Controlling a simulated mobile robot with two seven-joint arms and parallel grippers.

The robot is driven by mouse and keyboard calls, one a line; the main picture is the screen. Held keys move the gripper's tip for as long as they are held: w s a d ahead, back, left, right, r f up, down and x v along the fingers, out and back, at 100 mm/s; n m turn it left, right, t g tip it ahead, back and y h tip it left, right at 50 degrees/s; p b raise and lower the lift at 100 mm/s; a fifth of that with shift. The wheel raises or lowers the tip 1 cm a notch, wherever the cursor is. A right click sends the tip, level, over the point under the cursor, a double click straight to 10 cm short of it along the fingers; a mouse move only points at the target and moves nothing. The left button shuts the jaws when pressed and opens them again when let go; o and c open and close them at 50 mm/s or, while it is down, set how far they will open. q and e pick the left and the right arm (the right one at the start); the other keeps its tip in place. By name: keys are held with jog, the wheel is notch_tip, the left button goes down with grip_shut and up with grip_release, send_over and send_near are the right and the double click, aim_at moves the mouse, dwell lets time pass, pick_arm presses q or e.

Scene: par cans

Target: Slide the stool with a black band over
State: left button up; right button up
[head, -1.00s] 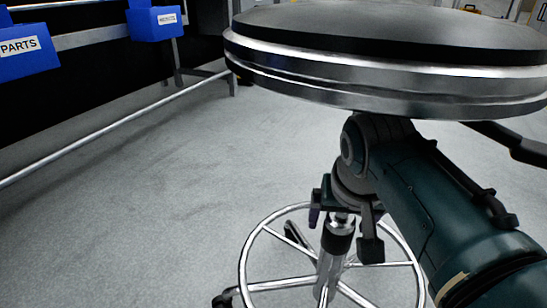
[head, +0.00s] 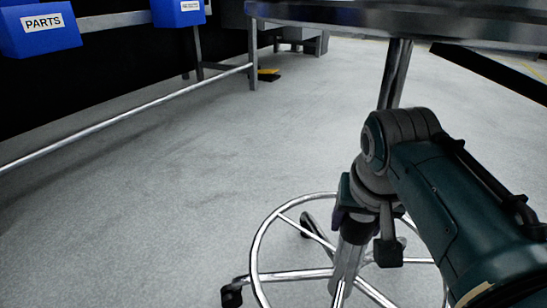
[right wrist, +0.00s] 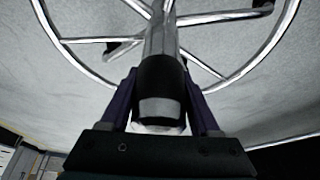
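The stool's chrome column (head: 350,265) stands upright, with a wheeled base and chrome foot ring (head: 265,235) at the lower right of the head view. The seat does not show now. My right gripper (head: 352,195) reaches the column from the right, under where the seat was seen. In the right wrist view the purple fingers of the right gripper (right wrist: 160,95) lie on both sides of the column, at its black band (right wrist: 160,72), and appear closed on it. My left gripper is not in view.
A steel-topped table (head: 400,20) with a leg stands beyond the stool at the top right. A frame with a low rail (head: 130,118) runs along the left, carrying a blue PARTS bin (head: 40,40) and another blue bin (head: 178,12). The grey floor between is clear.

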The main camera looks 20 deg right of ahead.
grip_shut()
dwell(0.6)
